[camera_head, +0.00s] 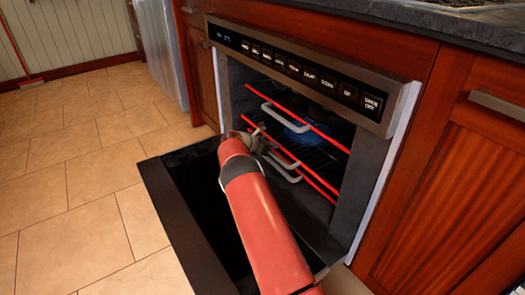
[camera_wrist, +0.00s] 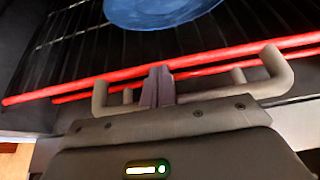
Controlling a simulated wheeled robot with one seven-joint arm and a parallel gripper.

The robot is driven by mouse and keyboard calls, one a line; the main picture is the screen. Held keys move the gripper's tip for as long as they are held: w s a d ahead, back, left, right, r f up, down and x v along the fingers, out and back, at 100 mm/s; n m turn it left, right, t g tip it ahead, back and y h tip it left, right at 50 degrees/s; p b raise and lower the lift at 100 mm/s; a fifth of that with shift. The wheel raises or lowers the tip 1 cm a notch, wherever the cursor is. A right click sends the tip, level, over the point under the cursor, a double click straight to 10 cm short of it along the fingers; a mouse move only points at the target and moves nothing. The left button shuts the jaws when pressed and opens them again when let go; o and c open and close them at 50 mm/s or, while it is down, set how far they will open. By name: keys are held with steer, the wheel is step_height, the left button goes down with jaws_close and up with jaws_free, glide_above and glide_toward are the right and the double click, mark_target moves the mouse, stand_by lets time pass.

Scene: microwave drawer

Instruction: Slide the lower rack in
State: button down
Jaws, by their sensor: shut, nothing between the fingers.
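The lower rack (camera_head: 320,184) has a red front bar and a grey handle (camera_head: 287,176), and sits in the open oven (camera_head: 355,185). My gripper (camera_head: 256,137) is in front of the oven opening, close to the lower rack's handle in the head view. In the wrist view my gripper (camera_wrist: 157,86) has its fingers together and empty. They overlap a grey handle (camera_wrist: 275,72) and lie just in front of the red bars (camera_wrist: 100,85). Whether they touch the handle, I cannot tell.
The upper rack (camera_head: 325,136) with its own grey handle (camera_head: 287,118) is above. A blue round item (camera_head: 293,126) shows inside the oven, also in the wrist view (camera_wrist: 160,10). The oven door (camera_head: 165,215) hangs open below.

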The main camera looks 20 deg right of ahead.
mark_target(283, 143)
steer(key=d, duration=0.2)
steer(key=shift+w+d+f, duration=0.1)
steer(key=shift+w+d, duration=0.15)
steer(key=shift+d, duration=0.3)
steer(key=shift+r, duration=0.2)
steer(key=shift+w, duration=0.1)
